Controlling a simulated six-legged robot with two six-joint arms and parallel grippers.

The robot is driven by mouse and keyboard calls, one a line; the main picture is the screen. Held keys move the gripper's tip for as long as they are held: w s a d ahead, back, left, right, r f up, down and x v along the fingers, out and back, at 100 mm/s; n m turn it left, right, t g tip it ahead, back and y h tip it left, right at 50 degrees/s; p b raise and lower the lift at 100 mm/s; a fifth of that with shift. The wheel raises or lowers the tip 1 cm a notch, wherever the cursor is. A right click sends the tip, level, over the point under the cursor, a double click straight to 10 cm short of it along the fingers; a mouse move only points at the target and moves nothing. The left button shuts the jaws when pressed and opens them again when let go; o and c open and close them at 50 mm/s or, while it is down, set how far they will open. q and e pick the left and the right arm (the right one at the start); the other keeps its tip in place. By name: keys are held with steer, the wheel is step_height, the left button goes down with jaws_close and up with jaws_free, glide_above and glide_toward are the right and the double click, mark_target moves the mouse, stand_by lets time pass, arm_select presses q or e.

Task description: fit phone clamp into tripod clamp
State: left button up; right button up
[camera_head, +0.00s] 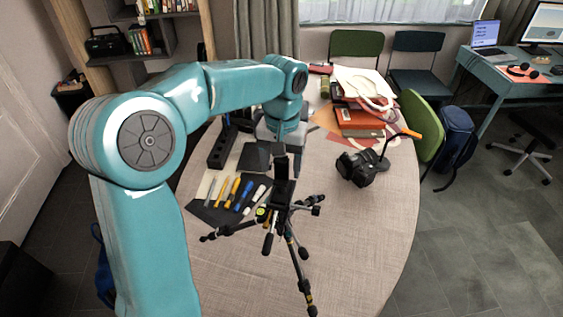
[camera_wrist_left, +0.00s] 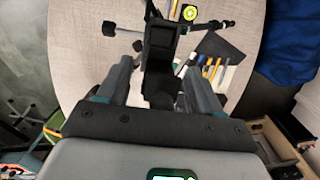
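The black tripod (camera_head: 270,228) stands on the table with its legs spread, and its head carries a small green bubble level (camera_wrist_left: 190,12). An upright black piece (camera_head: 283,185), seemingly the phone clamp, stands at the tripod head. It also shows in the left wrist view (camera_wrist_left: 158,48). Whether it sits fully in the tripod clamp I cannot tell. My left gripper (camera_wrist_left: 158,75) is behind the tripod, pointing towards it. Its fingers are apart, on either side of the black piece's near end, with small gaps visible. In the head view the gripper (camera_head: 282,143) is partly hidden. My right gripper is out of view.
A dark mat (camera_head: 205,212) with several coloured tools lies left of the tripod. A black camera (camera_head: 362,170) stands to the right, and stacked books (camera_head: 360,122) lie behind it. The table's front right (camera_head: 370,250) is clear.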

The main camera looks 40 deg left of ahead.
arm_select(q)
step_height(320, 180, up, 16)
steer(key=p, duration=0.1)
steer(key=shift+w+a+r+p, duration=0.2)
steer(key=shift+w+p, duration=0.1)
steer(key=shift+p, duration=0.1)
steer(key=shift+f, duration=0.1)
stand_by(0.5)
